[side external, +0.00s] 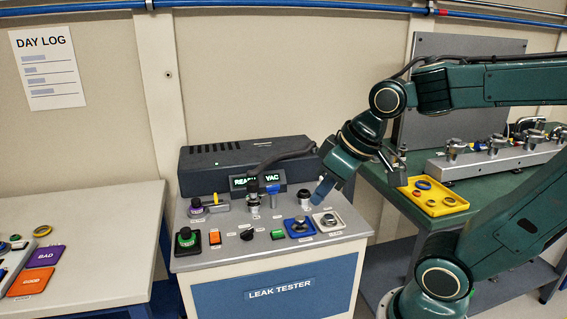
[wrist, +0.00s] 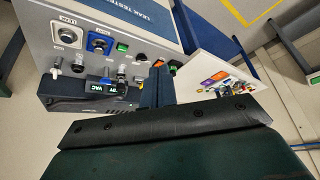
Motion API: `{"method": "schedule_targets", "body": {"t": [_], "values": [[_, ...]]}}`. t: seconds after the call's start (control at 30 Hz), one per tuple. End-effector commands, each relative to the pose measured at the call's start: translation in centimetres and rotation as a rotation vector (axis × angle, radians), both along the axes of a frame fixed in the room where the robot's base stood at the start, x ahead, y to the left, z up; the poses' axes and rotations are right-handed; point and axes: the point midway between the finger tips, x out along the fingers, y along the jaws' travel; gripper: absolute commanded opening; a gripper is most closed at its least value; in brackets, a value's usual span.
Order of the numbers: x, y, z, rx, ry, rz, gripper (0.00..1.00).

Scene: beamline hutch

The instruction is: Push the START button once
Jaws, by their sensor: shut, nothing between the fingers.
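The leak tester (side external: 278,248) is a bench with a light-grey sloped panel and a dark box behind it. A green square button (side external: 277,234) sits near the panel's middle, and it shows in the wrist view (wrist: 122,46). An orange square button (side external: 218,236) is farther left, also in the wrist view (wrist: 174,63). The small labels are unreadable, so I cannot tell for certain which one is START. My gripper (side external: 320,192) is shut and empty, above the panel's right rear part, apart from the green button. In the wrist view its fingers (wrist: 158,72) point toward the panel.
A black knob (side external: 246,234) sits between the two buttons. Upright fittings line the panel's rear. A yellow tray (side external: 434,206) with rings sits on the green bench; a pale table (side external: 100,225) stands left.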

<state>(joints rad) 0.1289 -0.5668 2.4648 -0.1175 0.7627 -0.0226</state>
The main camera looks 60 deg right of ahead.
Motion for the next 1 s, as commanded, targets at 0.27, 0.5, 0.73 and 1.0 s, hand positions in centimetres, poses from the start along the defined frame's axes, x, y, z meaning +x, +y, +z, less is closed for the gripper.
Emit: {"method": "schedule_targets", "body": {"t": [0.27, 0.5, 0.73, 1.0], "values": [[4.0, -1.2, -1.6, 0.051, 0.003, -0.011, 0.00], [7.2, -2.6, -3.2, 0.110, -0.006, -0.029, 0.00], [10.0, -4.4, -5.0, 0.179, -0.027, -0.057, 0.00], [12.8, -7.0, -7.3, 0.271, -0.064, -0.109, 0.00]]}}
